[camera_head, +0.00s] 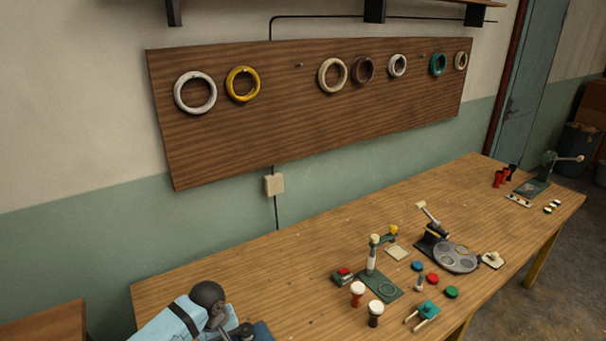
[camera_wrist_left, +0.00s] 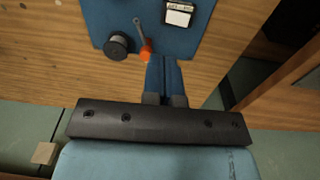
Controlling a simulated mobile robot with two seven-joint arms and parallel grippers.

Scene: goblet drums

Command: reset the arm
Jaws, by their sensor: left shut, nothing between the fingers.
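My left gripper (camera_wrist_left: 163,62) shows in the left wrist view with its two blue fingers together and nothing between them. The fingers overlap the lower edge of a blue mat (camera_wrist_left: 103,17) in that picture; I cannot tell whether they touch it. My left arm (camera_head: 190,316) enters the head view at the bottom left, over the near left end of the workbench; its fingers are not clear there. My right arm and gripper are not in view.
The wooden workbench (camera_head: 250,265) is bare along its back middle. A black spool (camera_wrist_left: 117,46) and a white labelled block (camera_wrist_left: 179,13) lie on the mat. A red goblet drum (camera_head: 357,293), a black goblet drum (camera_head: 376,314) and a green press (camera_head: 382,284) stand mid-bench. Rings hang on a wall board (camera_head: 300,125).

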